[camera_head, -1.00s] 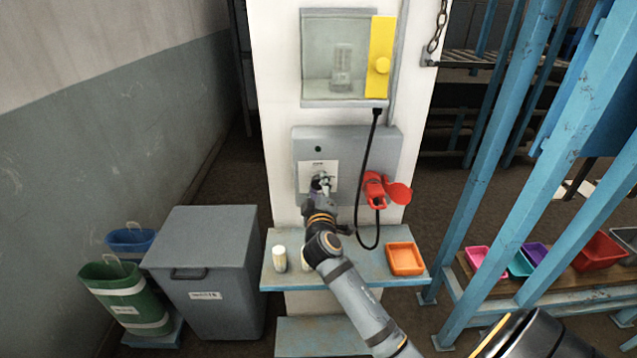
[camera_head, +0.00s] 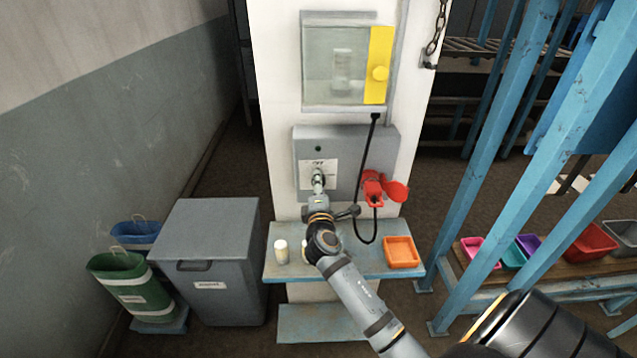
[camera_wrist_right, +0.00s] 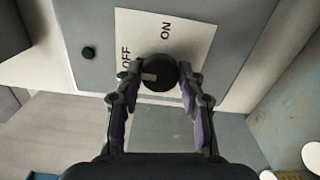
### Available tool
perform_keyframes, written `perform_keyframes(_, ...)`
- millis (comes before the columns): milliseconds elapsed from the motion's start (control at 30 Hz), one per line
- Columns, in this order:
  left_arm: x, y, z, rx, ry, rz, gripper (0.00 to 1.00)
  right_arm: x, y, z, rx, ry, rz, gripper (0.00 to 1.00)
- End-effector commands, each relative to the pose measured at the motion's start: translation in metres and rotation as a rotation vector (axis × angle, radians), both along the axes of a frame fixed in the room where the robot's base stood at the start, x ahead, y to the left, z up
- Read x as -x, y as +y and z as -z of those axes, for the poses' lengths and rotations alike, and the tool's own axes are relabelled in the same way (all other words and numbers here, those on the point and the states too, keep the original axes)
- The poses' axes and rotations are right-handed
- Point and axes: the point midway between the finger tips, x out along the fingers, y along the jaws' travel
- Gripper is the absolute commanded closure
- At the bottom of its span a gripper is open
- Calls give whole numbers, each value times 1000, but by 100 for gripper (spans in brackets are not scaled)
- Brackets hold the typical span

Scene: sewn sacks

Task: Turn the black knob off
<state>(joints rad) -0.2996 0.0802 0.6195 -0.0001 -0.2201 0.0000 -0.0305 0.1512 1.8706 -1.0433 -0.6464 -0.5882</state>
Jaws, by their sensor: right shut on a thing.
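The black knob (camera_wrist_right: 160,68) sits on a white label (camera_wrist_right: 190,40) marked OFF and ON, on a grey panel box (camera_head: 352,150) on the white column. In the right wrist view the knob's light pointer mark lies on its left side, towards the OFF lettering. My right gripper (camera_wrist_right: 160,80) has one finger on each side of the knob and is shut on it. In the head view my right gripper (camera_head: 318,180) reaches up to the label and hides most of the knob. My left gripper is not in view.
A red socket (camera_head: 373,190) with a hanging black cable is right of the knob. Below is a blue shelf (camera_head: 345,262) with an orange tray (camera_head: 401,252) and a pale bottle (camera_head: 281,251). A grey bin (camera_head: 215,245) stands left; blue posts (camera_head: 490,150) stand right.

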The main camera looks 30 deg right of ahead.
Motion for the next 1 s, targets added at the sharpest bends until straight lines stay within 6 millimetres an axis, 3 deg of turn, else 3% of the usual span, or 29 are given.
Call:
perform_keyframes(600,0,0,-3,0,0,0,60,0,0,-2,36,18,1,93)
perform_keyframes(633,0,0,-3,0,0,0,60,0,0,-2,35,18,1,58)
perform_keyframes(700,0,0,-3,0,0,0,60,0,0,-2,35,18,1,49)
perform_keyframes(800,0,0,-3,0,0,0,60,0,0,-1,34,18,1,38)
perform_keyframes(1000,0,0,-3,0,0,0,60,0,0,-1,32,18,0,38)
